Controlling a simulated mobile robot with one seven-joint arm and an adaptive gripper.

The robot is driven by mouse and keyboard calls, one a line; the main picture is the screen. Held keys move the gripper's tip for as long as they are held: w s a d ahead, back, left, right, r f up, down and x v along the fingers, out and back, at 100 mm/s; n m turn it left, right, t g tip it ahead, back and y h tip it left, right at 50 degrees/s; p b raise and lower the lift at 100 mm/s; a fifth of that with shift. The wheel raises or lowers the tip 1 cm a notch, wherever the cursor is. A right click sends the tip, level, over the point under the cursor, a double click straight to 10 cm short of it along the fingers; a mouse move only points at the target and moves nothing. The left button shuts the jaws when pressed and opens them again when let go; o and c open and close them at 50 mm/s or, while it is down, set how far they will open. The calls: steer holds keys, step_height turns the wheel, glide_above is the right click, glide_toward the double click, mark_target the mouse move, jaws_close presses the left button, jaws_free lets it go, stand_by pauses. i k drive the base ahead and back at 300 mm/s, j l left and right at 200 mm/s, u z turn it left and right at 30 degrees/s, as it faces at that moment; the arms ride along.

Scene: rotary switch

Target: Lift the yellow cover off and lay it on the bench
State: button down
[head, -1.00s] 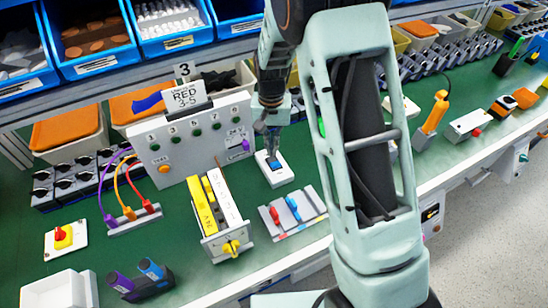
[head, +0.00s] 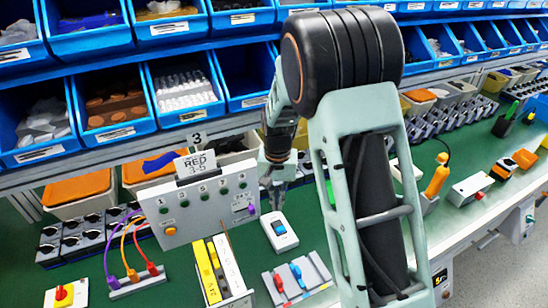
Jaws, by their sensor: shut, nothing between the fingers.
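Yellow strips (head: 207,272) lie along the top of a white box (head: 236,288) at the lower middle of the head view, beside a white lettered strip. I cannot tell whether they are the yellow cover. The box's front end is cut off by the lower picture edge. My gripper (head: 277,192) points down behind and to the right of the box, above and apart from a white plate with a blue switch (head: 280,230). It is shut and empty. My arm hides part of the bench to its right.
A grey panel (head: 190,212) with green buttons and a card stands left of my gripper. A plate with red and blue levers (head: 297,276) lies right of the box. Coloured cables (head: 128,252) stand at left. Blue bins (head: 186,92) line the back. Green bench shows between things.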

mark_target(213, 296)
steer(key=k, duration=0.5)
steer(key=k+j+u, duration=0.15)
steer(key=k+u, duration=0.25)
steer(key=i+l+z, duration=0.15)
steer(key=i+z, duration=0.25)
